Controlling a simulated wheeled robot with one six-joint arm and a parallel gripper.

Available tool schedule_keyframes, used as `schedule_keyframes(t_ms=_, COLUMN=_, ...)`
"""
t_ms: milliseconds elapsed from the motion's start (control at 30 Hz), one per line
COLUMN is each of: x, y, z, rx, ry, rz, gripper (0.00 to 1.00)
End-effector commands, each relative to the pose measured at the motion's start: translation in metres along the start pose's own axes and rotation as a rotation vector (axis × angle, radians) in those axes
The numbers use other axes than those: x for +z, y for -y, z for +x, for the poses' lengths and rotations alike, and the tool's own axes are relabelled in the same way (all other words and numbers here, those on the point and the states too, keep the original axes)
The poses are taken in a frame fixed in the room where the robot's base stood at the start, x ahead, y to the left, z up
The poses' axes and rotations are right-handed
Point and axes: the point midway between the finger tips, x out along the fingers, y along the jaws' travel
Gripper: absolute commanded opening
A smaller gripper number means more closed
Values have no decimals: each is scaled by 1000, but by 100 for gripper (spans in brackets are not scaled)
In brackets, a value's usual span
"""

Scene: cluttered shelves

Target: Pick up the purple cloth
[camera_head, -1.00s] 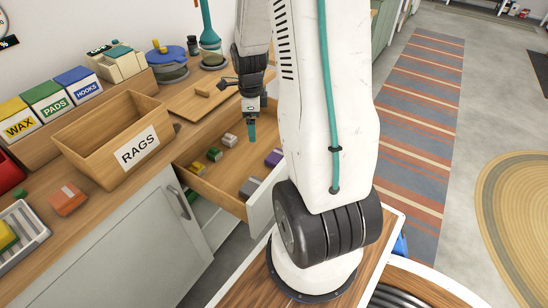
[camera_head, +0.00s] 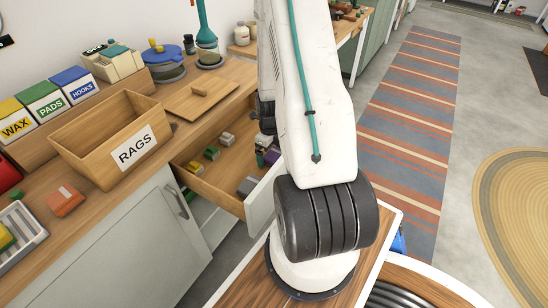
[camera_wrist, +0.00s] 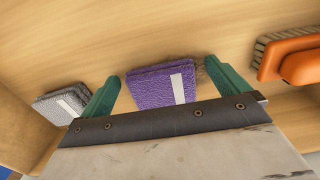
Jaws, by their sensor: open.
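The purple cloth (camera_wrist: 160,87) is a folded, textured pad with a pale label, lying on the wooden drawer floor. My gripper is open and holds nothing. My gripper (camera_head: 262,158) is low over the drawer there, mostly hidden behind the arm.
A grey cloth (camera_wrist: 62,104) lies left of the gripper, and an orange brush (camera_wrist: 292,60) lies at the right. Several small yellow, green and grey items sit further back in the drawer. A RAGS box (camera_head: 110,145) stands on the counter beside it.

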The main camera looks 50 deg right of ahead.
Motion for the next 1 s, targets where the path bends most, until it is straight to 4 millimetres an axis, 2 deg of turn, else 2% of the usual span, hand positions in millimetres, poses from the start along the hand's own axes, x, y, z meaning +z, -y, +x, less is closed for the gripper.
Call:
schedule_keyframes(t_ms=233, x=0, y=0, z=3, rx=0, ry=0, rz=-1, gripper=100)
schedule_keyframes(t_ms=267, x=0, y=0, z=3, rx=0, ry=0, rz=-1, gripper=97)
schedule_keyframes(t_ms=400, x=0, y=0, z=3, rx=0, ry=0, rz=-1, gripper=58)
schedule_keyframes(t_ms=433, x=0, y=0, z=3, rx=0, ry=0, rz=-1, gripper=55)
schedule_keyframes(t_ms=767, x=0, y=0, z=1, rx=0, ry=0, rz=-1, gripper=55)
schedule_keyframes(t_ms=867, x=0, y=0, z=-5, rx=-1, ry=1, rz=-1, gripper=55)
schedule_keyframes(t_ms=1000, x=1, y=1, z=-22, rx=-3, ry=3, rz=-1, gripper=55)
